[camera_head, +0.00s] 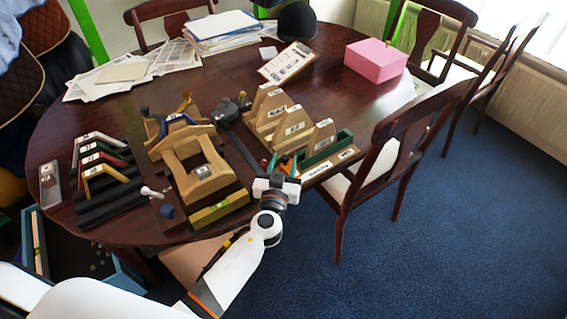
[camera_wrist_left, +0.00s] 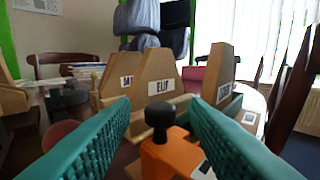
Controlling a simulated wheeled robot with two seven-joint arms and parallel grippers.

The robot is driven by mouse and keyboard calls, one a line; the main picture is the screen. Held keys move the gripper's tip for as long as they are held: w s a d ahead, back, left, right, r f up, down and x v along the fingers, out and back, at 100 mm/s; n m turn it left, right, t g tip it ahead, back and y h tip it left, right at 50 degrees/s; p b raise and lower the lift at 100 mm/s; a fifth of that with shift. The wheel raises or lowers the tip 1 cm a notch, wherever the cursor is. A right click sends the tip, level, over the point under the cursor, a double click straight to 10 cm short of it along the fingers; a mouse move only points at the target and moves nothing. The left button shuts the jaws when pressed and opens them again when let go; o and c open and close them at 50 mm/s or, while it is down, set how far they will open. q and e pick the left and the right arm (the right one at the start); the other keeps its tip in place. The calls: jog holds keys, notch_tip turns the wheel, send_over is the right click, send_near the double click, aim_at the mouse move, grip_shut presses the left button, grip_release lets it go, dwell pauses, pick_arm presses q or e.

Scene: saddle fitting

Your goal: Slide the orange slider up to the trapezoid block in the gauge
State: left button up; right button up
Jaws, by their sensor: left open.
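The orange slider (camera_wrist_left: 172,155) with a black knob (camera_wrist_left: 160,112) on top sits low between my left gripper's fingers in the left wrist view. My left gripper (camera_head: 282,164) is open, its teal fingers (camera_wrist_left: 158,135) apart on either side of the knob. Whether they touch it is unclear. Beyond the slider stands a wooden trapezoid block labelled ELIF (camera_wrist_left: 155,82). Another trapezoid block (camera_wrist_left: 220,72) stands to its right by a green wall. In the head view, a trapezoid block (camera_head: 322,134) stands at the green gauge (camera_head: 330,149). The slider is mostly hidden there by my gripper.
Several labelled wooden trapezoid blocks stand in a row behind, including one at the back (camera_head: 268,100). A wooden saddle fixture (camera_head: 200,172) is left of my gripper. A pink box (camera_head: 376,60) is at the back right. A chair (camera_head: 400,140) stands close to the table's right edge.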

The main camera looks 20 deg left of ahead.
pick_arm(q)
grip_shut()
jog(key=w+d+b, duration=0.2)
jog(key=w, duration=0.1)
jog(key=shift+d+f+b, duration=0.15)
jog(key=shift+d+b, duration=0.05)
jog(key=shift+b, duration=0.15)
jog(key=shift+w+d, duration=0.25)
jog(key=shift+w, duration=0.05)
jog(key=shift+s, duration=0.1)
grip_release()
